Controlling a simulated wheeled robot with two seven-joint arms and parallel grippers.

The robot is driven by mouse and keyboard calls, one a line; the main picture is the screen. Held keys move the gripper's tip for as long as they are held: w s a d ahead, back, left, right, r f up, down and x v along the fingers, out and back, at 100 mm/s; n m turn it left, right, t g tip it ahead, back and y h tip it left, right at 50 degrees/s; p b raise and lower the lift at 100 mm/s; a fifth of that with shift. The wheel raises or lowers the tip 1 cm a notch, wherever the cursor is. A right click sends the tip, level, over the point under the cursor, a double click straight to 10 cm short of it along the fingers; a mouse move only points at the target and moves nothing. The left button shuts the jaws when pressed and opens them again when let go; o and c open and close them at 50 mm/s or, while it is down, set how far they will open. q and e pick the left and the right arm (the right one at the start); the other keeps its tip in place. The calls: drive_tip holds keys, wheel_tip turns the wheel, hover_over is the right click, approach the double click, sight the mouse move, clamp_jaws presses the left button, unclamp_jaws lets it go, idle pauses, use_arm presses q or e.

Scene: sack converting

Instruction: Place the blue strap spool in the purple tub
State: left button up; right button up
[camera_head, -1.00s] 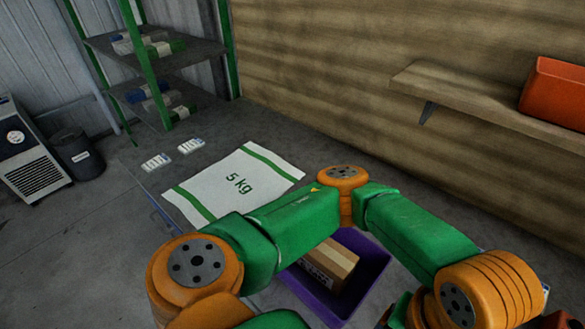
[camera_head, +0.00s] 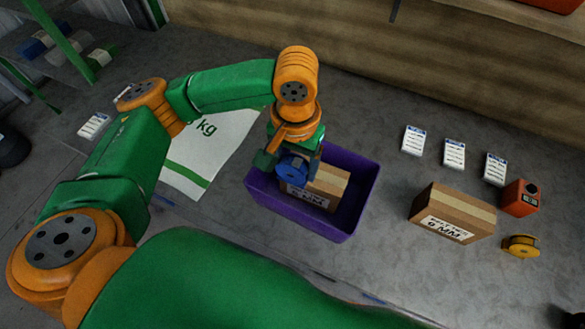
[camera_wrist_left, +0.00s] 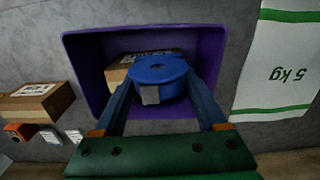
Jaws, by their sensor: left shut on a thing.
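The blue strap spool (camera_head: 292,171) is held between the fingers of my left gripper (camera_head: 288,165), over the left part of the purple tub (camera_head: 341,234). In the left wrist view the spool (camera_wrist_left: 158,75) sits between the two fingertips of my left gripper (camera_wrist_left: 160,95), with the purple tub (camera_wrist_left: 82,70) behind it. A cardboard box (camera_head: 327,187) lies inside the tub, beside and partly behind the spool. I cannot tell whether the spool touches the box. My right gripper is not in view.
A white sack marked 5 kg (camera_head: 215,150) lies left of the tub. To the right are another cardboard box (camera_head: 452,213), several white cards (camera_head: 454,153), an orange-red block (camera_head: 520,197) and a yellow spool (camera_head: 521,245). Bare surface lies between tub and box.

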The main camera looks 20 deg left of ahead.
sight(294, 173)
use_arm(q)
drive_tip(key=f, duration=0.4)
drive_tip(key=shift+w+a+f+p, duration=0.1)
drive_tip(key=shift+w+a+p, duration=0.1)
drive_tip(key=shift+w+p, duration=0.1)
drive_tip(key=shift+f, duration=0.1)
drive_tip(key=o, duration=1.3)
drive_tip(key=shift+f, duration=0.1)
